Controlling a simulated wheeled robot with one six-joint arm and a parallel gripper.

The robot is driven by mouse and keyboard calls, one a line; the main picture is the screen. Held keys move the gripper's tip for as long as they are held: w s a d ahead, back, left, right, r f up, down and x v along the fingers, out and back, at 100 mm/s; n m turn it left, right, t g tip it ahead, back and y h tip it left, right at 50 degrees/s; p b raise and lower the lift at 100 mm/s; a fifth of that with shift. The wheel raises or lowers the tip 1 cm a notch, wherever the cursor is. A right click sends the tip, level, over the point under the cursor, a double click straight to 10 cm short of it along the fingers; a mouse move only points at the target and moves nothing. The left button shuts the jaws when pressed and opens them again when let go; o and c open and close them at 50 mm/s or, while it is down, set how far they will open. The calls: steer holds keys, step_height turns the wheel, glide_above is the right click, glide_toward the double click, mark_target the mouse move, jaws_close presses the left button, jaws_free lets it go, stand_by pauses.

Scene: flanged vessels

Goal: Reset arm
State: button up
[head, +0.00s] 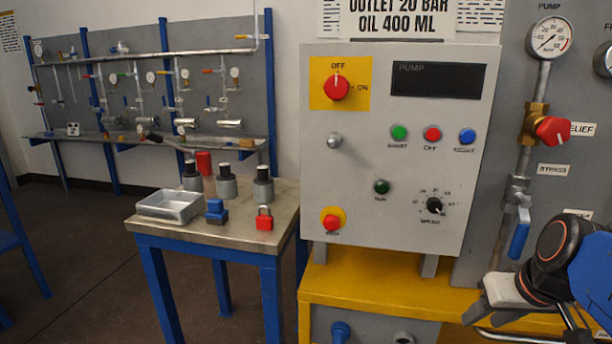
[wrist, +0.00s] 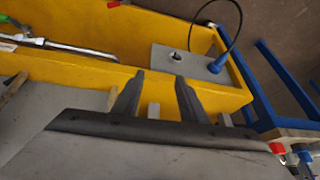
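My arm (head: 565,262) shows at the lower right of the head view, with a black joint and a blue link in front of the yellow pump stand. In the wrist view my gripper (wrist: 160,76) has two dark fingers standing well apart with nothing between them. The fingers lie over the yellow stand (wrist: 75,67). The gripper's fingertips cannot be made out clearly in the head view.
The grey pump panel (head: 395,215) stands close left of my arm, with a blue-handled valve (head: 519,234) and red relief knob (head: 553,130) nearby. Floor is clear at left.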

steer(key=s+a+f+n, duration=0.1)
steer(key=s+a+f, duration=0.1)
steer(key=s+a, duration=0.3)
steer(key=shift+s+a+f, duration=0.15)
steer(key=shift+a+f, duration=0.25)
steer(key=shift+a, duration=0.3)
